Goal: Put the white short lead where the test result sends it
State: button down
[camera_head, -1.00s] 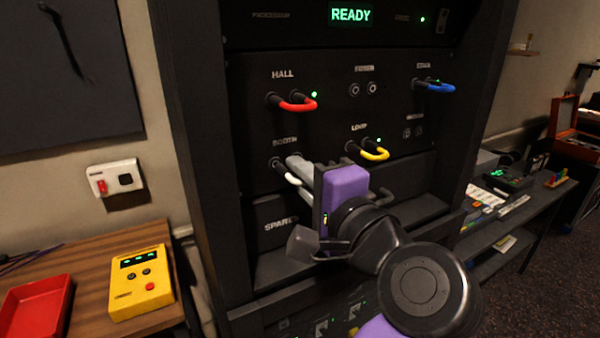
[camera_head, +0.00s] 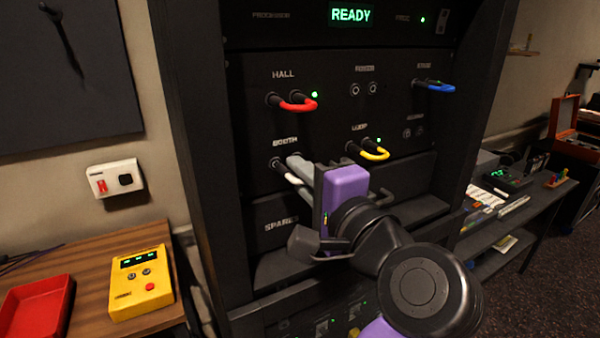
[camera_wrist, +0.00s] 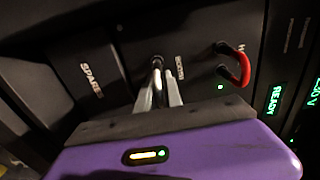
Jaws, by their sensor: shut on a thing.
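The white short lead (camera_head: 288,177) is at the BOOTH sockets of the dark rack panel. One black plug end shows at the left socket; my gripper hides the rest. My gripper (camera_head: 299,172) is shut on the lead, its fingers reaching to the panel. In the wrist view the fingers (camera_wrist: 168,92) close around the lead (camera_wrist: 157,88) just in front of the panel. A yellow tester (camera_head: 141,283) with green lights, dark buttons and a red button lies on the wooden table at left. A red tray (camera_head: 36,310) is beside it.
Two open sockets (camera_head: 364,89) sit at upper middle. The rack display (camera_head: 350,15) reads READY.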

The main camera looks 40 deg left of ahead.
jog(key=shift+w+a, duration=0.2)
jog(key=shift+a, duration=0.35)
jog(key=c, duration=1.4)
grip_release()
jog(key=shift+c, duration=0.2)
jog(key=b+v, duration=0.1)
jog(key=v, duration=0.6)
jog(key=shift+s+d+b, duration=0.2)
jog(key=shift+d+b, duration=0.15)
jog(key=shift+b, duration=0.05)
